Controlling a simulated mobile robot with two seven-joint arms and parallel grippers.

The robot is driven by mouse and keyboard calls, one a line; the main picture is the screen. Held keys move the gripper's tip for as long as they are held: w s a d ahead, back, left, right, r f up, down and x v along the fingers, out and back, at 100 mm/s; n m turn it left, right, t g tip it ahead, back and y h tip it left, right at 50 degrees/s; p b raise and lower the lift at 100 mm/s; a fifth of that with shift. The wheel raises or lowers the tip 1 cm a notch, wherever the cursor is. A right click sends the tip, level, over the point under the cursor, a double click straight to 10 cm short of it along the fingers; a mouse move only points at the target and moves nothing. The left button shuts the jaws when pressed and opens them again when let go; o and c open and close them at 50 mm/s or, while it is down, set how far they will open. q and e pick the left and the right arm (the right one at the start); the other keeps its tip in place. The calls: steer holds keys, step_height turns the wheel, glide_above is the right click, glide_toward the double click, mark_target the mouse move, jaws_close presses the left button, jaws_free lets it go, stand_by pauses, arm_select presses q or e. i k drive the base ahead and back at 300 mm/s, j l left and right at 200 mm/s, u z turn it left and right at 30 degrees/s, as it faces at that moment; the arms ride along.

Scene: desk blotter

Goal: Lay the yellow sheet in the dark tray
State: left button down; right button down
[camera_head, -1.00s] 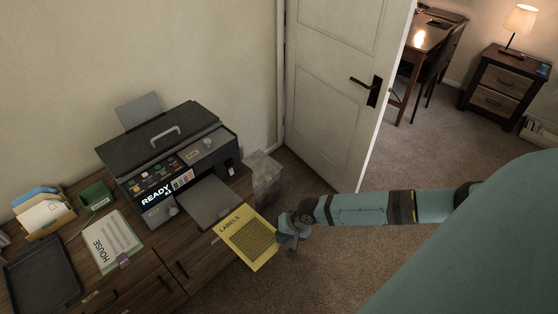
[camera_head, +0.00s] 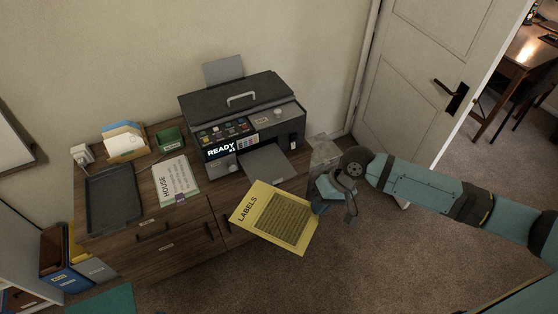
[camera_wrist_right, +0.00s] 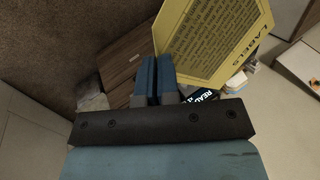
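The yellow sheet (camera_head: 277,217), printed LABELS, is in the air in front of the cabinet, tilted, below the printer's output tray. My right gripper (camera_head: 325,196) is at its right edge. In the right wrist view the fingers of my right gripper (camera_wrist_right: 155,75) are close together at the edge of the yellow sheet (camera_wrist_right: 216,40), shut on it. The dark tray (camera_head: 113,198) lies empty at the left end of the cabinet top, well left of the sheet. My left gripper is not in view.
A printer (camera_head: 243,115) showing READY stands right on the cabinet (camera_head: 170,245). A white HOUSE paper (camera_head: 175,180) on a green one lies between tray and printer. A file holder (camera_head: 124,142) and green box (camera_head: 169,138) stand behind. Binders (camera_head: 65,262) stand lower left.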

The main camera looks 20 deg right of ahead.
mark_target(113, 199)
steer(key=i+j, duration=0.15)
steer(key=j, duration=0.2)
steer(key=i+j+z, duration=0.1)
steer(key=j, duration=0.25)
steer(key=i+j+z, duration=0.1)
steer(key=j, duration=0.3)
steer(key=i+j, duration=0.25)
steer(key=i+j+z, duration=0.1)
steer(key=j, duration=0.4)
steer(key=i+j, duration=0.15)
steer(key=j, duration=0.25)
steer(key=i+j+z, duration=0.1)
steer(key=j, duration=0.3)
steer(key=i+j+z, duration=0.1)
steer(key=j, duration=0.3)
